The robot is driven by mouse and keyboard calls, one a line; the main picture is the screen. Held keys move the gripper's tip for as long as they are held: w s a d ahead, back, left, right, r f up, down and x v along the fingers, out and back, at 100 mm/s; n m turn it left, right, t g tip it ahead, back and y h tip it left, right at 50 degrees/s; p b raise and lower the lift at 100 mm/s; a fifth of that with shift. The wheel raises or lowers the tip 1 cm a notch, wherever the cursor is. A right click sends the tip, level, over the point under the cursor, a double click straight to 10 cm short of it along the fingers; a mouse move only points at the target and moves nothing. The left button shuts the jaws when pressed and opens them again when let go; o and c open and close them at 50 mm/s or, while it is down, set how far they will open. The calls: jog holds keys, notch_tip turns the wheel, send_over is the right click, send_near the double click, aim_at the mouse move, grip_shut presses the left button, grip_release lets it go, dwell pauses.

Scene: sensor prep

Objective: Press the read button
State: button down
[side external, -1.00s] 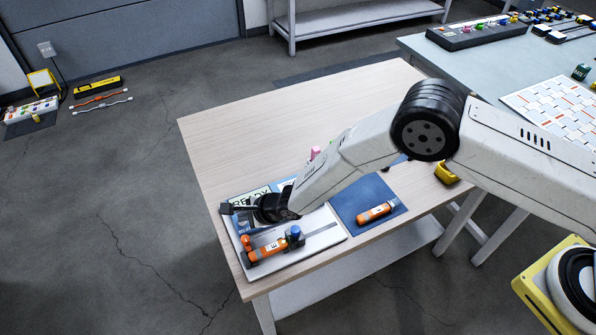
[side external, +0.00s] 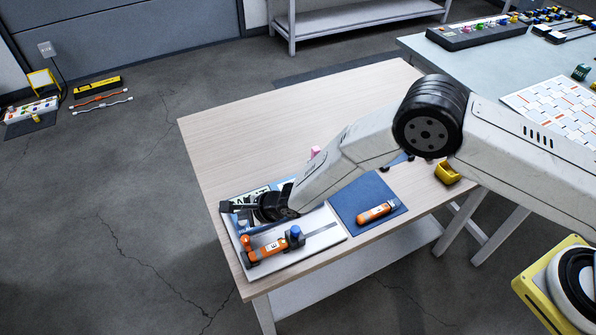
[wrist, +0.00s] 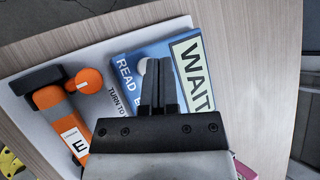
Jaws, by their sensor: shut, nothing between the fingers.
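The read button is a pale round button (wrist: 143,66) on a blue panel (wrist: 128,53) lettered "READ", in the wrist view. My gripper (wrist: 160,64) is shut and empty, its fingertips over the panel at the button's right edge and partly covering it. I cannot tell whether they touch it. A sign (wrist: 194,75) beside it reads "WAIT". In the side view my gripper (side external: 228,207) is low over the white tray's back left part, and the button is hidden there.
On the white tray (side external: 322,239) an orange tube marked "E" (side external: 270,250) lies in a holder, with an orange knob (wrist: 89,80) beside it. Another orange tube (side external: 376,212) lies on a blue mat (side external: 350,200). The table's far left part is clear.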

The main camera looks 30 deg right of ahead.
aim_at(246, 222)
jog(key=shift+r, duration=0.35)
jog(key=shift+r, duration=0.1)
jog(key=shift+r, duration=2.4)
jog(key=shift+d, duration=0.1)
